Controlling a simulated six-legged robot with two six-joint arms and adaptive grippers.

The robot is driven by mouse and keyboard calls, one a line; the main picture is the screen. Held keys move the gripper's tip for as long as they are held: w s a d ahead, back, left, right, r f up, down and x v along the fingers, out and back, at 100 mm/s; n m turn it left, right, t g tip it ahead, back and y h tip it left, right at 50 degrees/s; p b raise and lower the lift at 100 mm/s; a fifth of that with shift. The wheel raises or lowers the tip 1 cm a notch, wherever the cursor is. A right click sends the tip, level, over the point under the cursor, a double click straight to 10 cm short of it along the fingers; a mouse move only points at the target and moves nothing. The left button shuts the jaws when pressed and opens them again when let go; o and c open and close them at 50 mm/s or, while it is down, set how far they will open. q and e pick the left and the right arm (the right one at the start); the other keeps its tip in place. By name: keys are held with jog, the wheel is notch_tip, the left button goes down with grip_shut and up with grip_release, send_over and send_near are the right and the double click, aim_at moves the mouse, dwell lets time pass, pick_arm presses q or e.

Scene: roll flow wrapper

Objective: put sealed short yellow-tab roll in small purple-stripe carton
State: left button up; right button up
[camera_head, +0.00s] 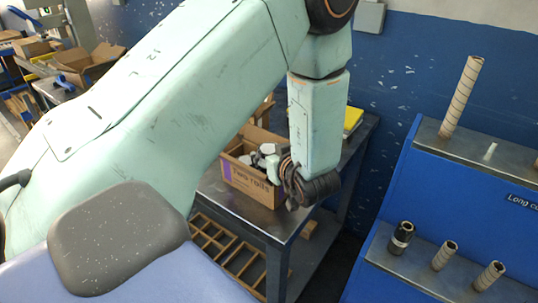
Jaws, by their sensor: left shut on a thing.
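A small open cardboard carton (250,182) marked "Two rolls", with a purple stripe at its left end, stands on the dark metal table (264,218). My left arm comes in from the left and bends down over the table. My left gripper (266,160) is at the carton's opening, its wrist beside the carton's right end. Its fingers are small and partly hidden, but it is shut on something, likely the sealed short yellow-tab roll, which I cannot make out. Whether it touches the carton floor cannot be told. My right gripper is not in view.
A blue rack (461,238) at right holds a tall tan tube (461,97) above and several short rolls below, one dark-wrapped (401,238). A yellow item (353,119) lies at the table's back. Cardboard boxes (92,65) stand on a far-left bench.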

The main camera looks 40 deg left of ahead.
pick_arm(q)
jog(key=shift+f, duration=0.25)
jog(key=shift+d+f, duration=0.1)
jog(key=shift+f, duration=0.15)
jog(key=o, duration=1.1)
jog(key=shift+s, duration=0.1)
jog(key=shift+o, duration=0.7)
